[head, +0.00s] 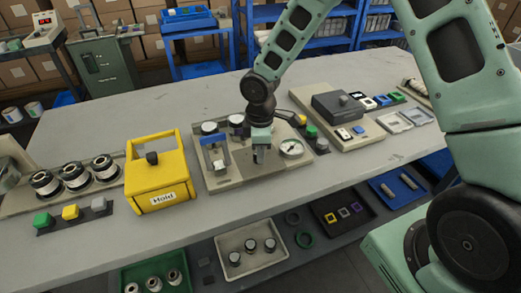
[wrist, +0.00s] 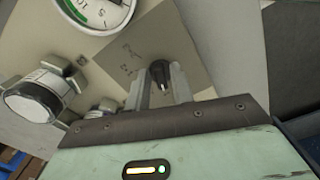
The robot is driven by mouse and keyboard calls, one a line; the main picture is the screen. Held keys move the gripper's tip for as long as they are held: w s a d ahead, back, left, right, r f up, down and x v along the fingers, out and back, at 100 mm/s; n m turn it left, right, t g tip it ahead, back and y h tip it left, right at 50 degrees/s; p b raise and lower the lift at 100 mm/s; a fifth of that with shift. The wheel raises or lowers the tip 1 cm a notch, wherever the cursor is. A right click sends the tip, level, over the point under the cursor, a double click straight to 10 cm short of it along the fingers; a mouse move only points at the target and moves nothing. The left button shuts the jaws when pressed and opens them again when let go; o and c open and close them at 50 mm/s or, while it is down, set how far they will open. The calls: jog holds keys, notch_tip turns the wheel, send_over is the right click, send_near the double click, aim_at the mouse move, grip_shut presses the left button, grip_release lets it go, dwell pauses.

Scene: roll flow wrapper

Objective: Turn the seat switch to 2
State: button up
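A small dark knob (wrist: 161,73) with a pale pointer line stands on a square beige plate (wrist: 190,55) with faint marks, in the wrist view. I take it for the seat switch; its position marks are too blurred to read. My gripper (wrist: 161,82) has its two grey fingers apart, one on each side of the knob. Whether they touch it is unclear. In the head view my gripper (head: 260,158) points down over the beige panel (head: 225,181), left of the gauge (head: 291,149), and the switch is hidden.
A white-faced round knob (wrist: 30,102) is left of my fingers in the wrist view. A yellow box marked "Hold" (head: 158,180) stands left of the panel. A dark grey box (head: 337,106) is to the right.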

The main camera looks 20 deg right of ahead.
grip_shut()
jog(key=shift+m, duration=0.3)
jog(key=shift+s+a+m+b, duration=0.1)
jog(key=shift+m+b, duration=0.45)
jog(key=shift+m, duration=2.55)
jog(key=shift+r, duration=0.1)
jog(key=shift+o, duration=1.8)
grip_release()
